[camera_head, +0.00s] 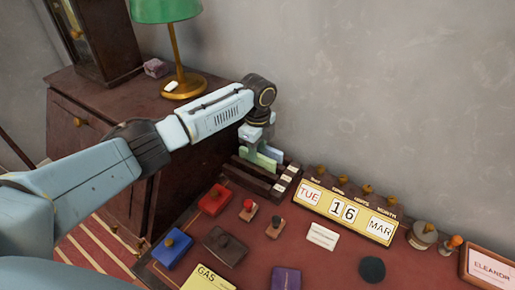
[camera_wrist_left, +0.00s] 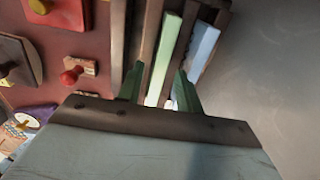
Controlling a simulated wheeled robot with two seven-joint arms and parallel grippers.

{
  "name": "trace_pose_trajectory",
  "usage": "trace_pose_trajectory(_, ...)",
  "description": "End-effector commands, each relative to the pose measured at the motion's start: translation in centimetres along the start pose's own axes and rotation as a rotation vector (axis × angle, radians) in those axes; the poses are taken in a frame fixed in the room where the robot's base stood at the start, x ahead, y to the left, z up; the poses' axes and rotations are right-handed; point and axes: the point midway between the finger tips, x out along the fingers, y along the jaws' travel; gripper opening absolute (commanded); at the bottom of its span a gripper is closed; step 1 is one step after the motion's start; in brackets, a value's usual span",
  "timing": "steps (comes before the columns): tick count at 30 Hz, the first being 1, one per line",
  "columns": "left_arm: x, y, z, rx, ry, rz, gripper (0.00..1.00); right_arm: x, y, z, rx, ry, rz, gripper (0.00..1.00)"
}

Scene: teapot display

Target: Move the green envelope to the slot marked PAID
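The green envelope (camera_head: 265,161) stands upright in a slot of a dark wooden rack (camera_head: 254,184). It also shows in the left wrist view (camera_wrist_left: 164,58). A pale blue envelope (camera_wrist_left: 204,48) stands in a neighbouring slot. My left gripper (camera_wrist_left: 160,88) is above the rack, with one finger on each side of the green envelope. Its fingers are apart, and a gap shows beside the envelope. White labels (camera_head: 286,178) sit at the slot ends, but their words are too small to read. The right gripper is not in view.
A calendar block (camera_head: 345,208) stands right of the rack. A red stamp pad (camera_head: 215,199), small stamps (camera_head: 248,210) and a blue pad (camera_head: 173,248) lie in front. A green lamp (camera_head: 177,50) stands on the cabinet behind. The wall is close behind the rack.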

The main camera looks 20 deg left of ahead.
Motion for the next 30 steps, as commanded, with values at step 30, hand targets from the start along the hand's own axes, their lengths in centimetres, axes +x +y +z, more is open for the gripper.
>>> trace_pose_trajectory(30, -12.3, 0.0, 0.0, 0.000, 0.001, 0.001, 0.35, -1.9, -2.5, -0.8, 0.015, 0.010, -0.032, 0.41)
